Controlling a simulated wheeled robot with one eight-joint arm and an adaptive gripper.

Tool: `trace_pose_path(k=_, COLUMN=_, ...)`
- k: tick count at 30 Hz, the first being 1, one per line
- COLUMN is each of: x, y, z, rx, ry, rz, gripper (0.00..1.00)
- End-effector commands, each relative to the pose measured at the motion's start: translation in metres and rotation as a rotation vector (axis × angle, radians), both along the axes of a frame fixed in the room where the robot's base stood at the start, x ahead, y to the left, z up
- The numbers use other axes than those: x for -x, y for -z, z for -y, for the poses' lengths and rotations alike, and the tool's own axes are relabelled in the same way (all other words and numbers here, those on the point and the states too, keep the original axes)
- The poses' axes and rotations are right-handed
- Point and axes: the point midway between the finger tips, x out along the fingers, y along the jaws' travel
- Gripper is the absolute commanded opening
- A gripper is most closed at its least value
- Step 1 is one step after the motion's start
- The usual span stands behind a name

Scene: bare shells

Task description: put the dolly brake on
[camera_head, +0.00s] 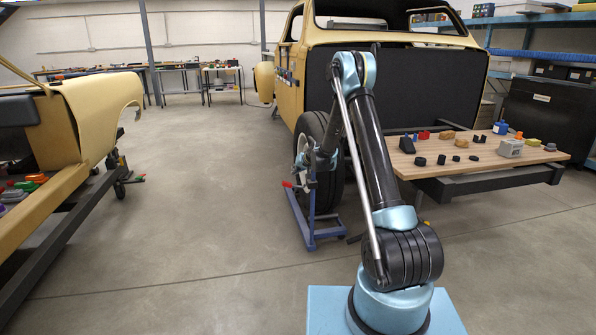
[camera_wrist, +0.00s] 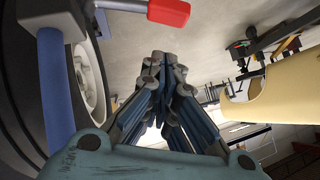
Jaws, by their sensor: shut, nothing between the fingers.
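A blue dolly (camera_head: 300,217) stands on the floor against the tire of the yellow car. Its lever has a red end (camera_head: 287,184) that sticks out to the left. In the wrist view the red lever end (camera_wrist: 168,12) is at the top, and a blue dolly bar (camera_wrist: 55,90) is at the left. My gripper (camera_wrist: 166,62) is shut and empty, its tips below the red end in the wrist picture and apart from it. In the head view my gripper is beside the tire, partly hidden by my arm and hard to make out against the dolly.
The tire (camera_head: 312,130) and car body (camera_head: 395,45) are close on the right. A wooden board (camera_head: 470,178) with several small parts is at the right. A second yellow body (camera_head: 85,120) stands on the left. The floor between is clear.

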Motion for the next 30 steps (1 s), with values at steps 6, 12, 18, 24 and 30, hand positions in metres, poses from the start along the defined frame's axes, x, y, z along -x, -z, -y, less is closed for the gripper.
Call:
trace_pose_path(k=6, x=-0.013, y=0.023, z=-0.015, rx=0.000, ry=-0.001, rz=0.001, gripper=0.00)
trace_pose_path(k=12, x=-0.010, y=0.043, z=-0.023, rx=-0.001, ry=-0.001, rz=0.000, gripper=0.00)
trace_pose_path(k=18, x=-0.009, y=0.051, z=-0.025, rx=0.001, ry=-0.001, rz=0.000, gripper=0.00)
trace_pose_path(k=24, x=-0.009, y=0.051, z=-0.025, rx=0.000, ry=0.000, rz=0.000, gripper=0.00)
trace_pose_path(k=30, x=-0.010, y=0.052, z=-0.020, rx=0.010, ry=0.005, rz=0.003, gripper=0.00)
